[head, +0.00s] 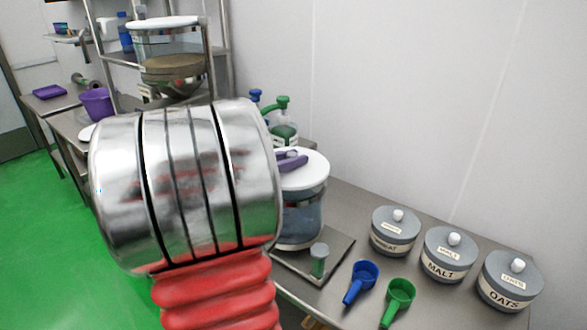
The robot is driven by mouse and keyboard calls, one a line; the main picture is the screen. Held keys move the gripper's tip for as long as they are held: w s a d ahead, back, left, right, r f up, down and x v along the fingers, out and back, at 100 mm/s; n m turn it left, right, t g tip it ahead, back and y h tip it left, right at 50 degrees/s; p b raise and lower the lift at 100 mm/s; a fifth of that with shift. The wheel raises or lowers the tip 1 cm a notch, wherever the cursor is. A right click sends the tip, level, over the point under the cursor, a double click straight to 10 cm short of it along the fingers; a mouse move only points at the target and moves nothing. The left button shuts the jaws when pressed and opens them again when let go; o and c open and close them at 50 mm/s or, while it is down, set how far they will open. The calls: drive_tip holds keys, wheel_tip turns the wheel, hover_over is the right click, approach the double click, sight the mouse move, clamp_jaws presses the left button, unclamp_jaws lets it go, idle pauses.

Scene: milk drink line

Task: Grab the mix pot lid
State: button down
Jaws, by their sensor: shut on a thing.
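The mix pot (302,222) is a clear, metal-banded vessel on the steel bench, partly hidden behind my arm. Its white lid (314,172) appears to sit on the pot's top; I cannot tell whether there is a small gap. My gripper (291,158) shows only as purple fingers at the lid's top, shut on what looks like its knob. The rest of the gripper is hidden behind my silver and red arm.
Three grey lidded pots, wheat (394,236), malt (449,258) and oats (508,284), stand at right. Blue (361,283) and green (398,300) scoops lie in front. A hopper (172,65) is at back left.

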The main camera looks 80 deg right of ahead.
sight(292, 154)
wheel_tip(292, 154, up, 6)
drive_tip(key=shift+r, duration=0.1)
idle(0.6)
